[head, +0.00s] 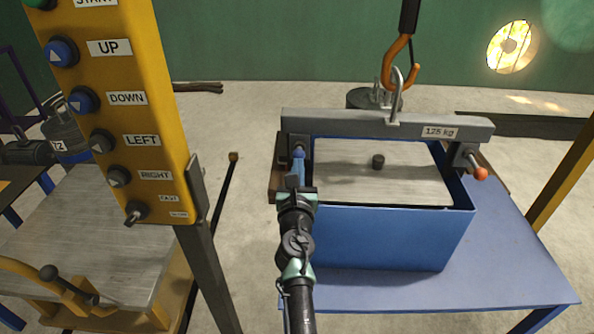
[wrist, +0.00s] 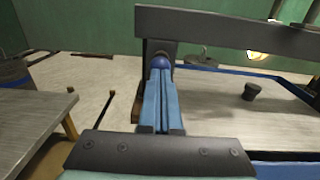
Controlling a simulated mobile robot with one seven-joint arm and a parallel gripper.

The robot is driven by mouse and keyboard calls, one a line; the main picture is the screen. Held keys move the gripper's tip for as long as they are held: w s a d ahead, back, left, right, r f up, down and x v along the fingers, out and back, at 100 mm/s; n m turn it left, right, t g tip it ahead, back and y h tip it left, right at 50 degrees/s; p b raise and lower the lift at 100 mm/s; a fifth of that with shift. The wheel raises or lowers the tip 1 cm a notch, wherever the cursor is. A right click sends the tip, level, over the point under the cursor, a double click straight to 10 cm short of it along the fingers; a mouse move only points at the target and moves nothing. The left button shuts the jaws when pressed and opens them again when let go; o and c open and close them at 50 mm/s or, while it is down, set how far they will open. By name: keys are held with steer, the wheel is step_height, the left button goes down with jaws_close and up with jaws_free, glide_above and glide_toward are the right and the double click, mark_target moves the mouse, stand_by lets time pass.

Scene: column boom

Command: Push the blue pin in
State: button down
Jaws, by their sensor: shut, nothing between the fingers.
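The blue pin (head: 298,153) has a round blue knob and sits at the left end of a grey lifting beam (head: 360,124) marked 125 kg. In the wrist view the pin's knob (wrist: 163,62) shows just past my fingertips. My gripper (head: 296,180) is shut and empty, with its tips at or very near the knob; I cannot tell whether they touch. The rest of the pin is hidden behind the fingers and the beam's end bracket. An orange-knobbed pin (head: 480,173) sticks out at the beam's right end.
The beam hangs over a blue open box (head: 390,240) on a blue table (head: 510,250). An orange hook (head: 398,62) holds the beam's shackle. A yellow button panel (head: 115,100) stands at the left, with a grey-topped bench (head: 85,235) below it.

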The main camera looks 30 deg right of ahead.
steer(key=p+v, duration=0.3)
steer(key=v, duration=0.4)
steer(key=shift+p, duration=0.3)
